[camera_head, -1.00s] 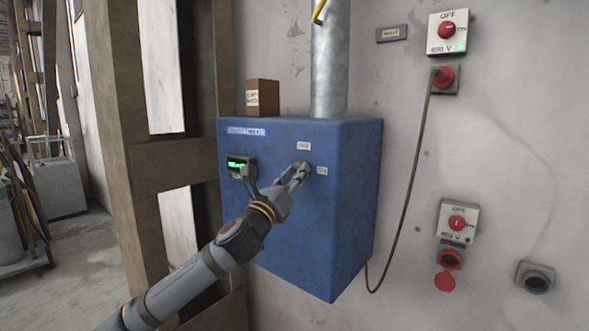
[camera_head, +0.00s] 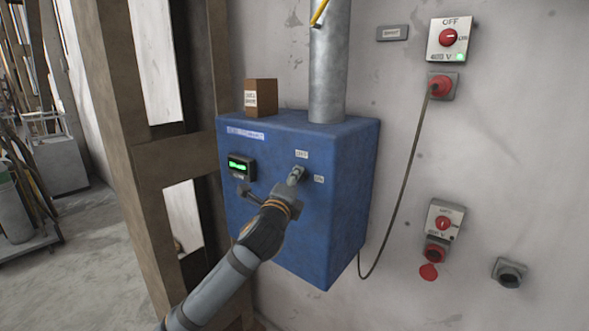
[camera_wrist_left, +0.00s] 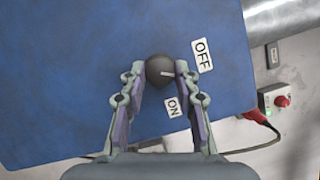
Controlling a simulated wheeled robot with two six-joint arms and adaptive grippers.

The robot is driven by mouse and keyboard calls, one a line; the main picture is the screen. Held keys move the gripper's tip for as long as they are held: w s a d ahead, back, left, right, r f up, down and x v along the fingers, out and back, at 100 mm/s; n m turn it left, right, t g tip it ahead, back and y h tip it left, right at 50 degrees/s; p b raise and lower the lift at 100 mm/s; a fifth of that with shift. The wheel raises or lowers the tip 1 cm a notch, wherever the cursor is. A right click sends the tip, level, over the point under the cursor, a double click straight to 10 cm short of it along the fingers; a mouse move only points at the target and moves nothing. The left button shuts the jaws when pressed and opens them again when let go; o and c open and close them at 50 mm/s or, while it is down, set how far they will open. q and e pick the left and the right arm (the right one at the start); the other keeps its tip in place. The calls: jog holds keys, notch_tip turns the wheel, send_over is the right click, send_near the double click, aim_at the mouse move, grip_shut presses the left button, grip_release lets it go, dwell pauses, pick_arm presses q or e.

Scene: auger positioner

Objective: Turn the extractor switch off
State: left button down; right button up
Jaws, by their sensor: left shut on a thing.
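The extractor switch is a dark round knob (camera_wrist_left: 159,70) with a white mark, on the front of a blue box (camera_head: 335,215). In the left wrist view the mark points right, on the side of the OFF label (camera_wrist_left: 202,55); the ON label (camera_wrist_left: 173,107) is below it. My left gripper (camera_head: 296,176) is at the knob in the head view, hiding most of it. In the wrist view its fingers (camera_wrist_left: 160,76) are on both sides of the knob, shut on it. My right gripper is not in view.
A lit green display (camera_head: 238,166) is left of the knob. A metal duct (camera_head: 328,65) and a small brown box (camera_head: 262,97) stand on the blue box. A red-knob wall switch (camera_head: 448,38) and a plugged cable (camera_head: 408,160) are to the right. A wooden post (camera_head: 125,120) stands left.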

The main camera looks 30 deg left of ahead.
pick_arm(q)
jog(key=shift+r+n+g+h+p, duration=0.15)
jog(key=shift+n+g+p, duration=0.3)
jog(key=shift+n+p, duration=0.8)
jog(key=shift+r+n+g+h+p, duration=0.15)
jog(key=shift+n+g+p, duration=0.3)
jog(key=shift+n+p, duration=0.75)
jog(key=shift+f, duration=0.1)
jog(key=c, duration=1)
grip_release()
